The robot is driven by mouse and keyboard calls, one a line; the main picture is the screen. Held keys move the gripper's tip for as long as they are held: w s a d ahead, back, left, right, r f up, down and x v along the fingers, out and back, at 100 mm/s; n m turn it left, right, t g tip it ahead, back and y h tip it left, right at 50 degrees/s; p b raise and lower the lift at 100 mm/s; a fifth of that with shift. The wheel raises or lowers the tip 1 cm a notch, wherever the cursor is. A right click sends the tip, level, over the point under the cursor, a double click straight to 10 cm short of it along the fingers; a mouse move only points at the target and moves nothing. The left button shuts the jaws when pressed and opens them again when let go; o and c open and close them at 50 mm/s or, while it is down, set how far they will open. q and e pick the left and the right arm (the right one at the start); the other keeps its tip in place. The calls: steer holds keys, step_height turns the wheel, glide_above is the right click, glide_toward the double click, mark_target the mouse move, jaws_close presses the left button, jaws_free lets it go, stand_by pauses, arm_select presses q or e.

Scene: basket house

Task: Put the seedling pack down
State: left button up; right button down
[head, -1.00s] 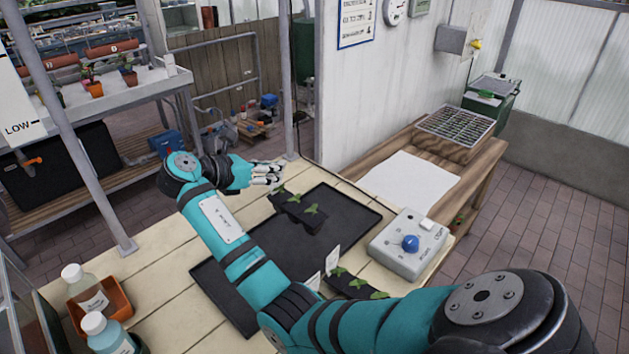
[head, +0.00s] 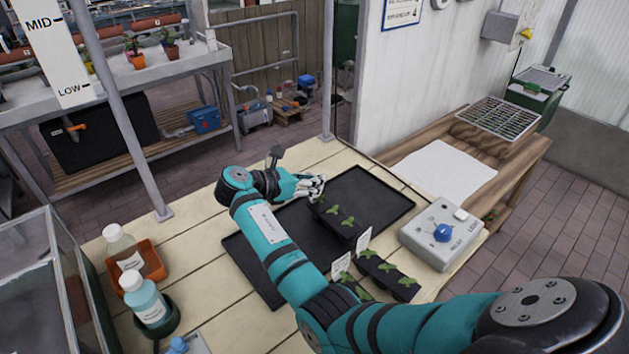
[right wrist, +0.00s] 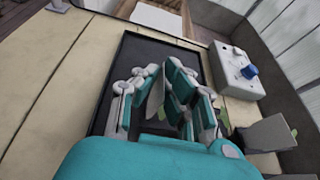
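The seedling pack (head: 343,228) is a black strip with several green seedlings, over the far part of the black tray (head: 390,200) in the head view. My right gripper (head: 318,187) is at its far left end. The fingers look closed on the pack's upright label (right wrist: 156,98), seen between the finger pads in the right wrist view (right wrist: 165,100). The fingers hide most of the pack there. I cannot tell whether its underside touches the tray. My left gripper is not in view.
More labelled seedling packs (head: 388,277) sit at the tray's near right side, partly behind my arm. A grey control box (head: 440,237) with a blue knob stands right of the tray. The tray's left part is bare.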

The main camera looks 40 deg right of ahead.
steer(key=c, duration=1.5)
jaws_free()
steer(key=v, duration=1.2)
steer(key=shift+a+b, duration=0.1)
steer(key=shift+b, duration=0.25)
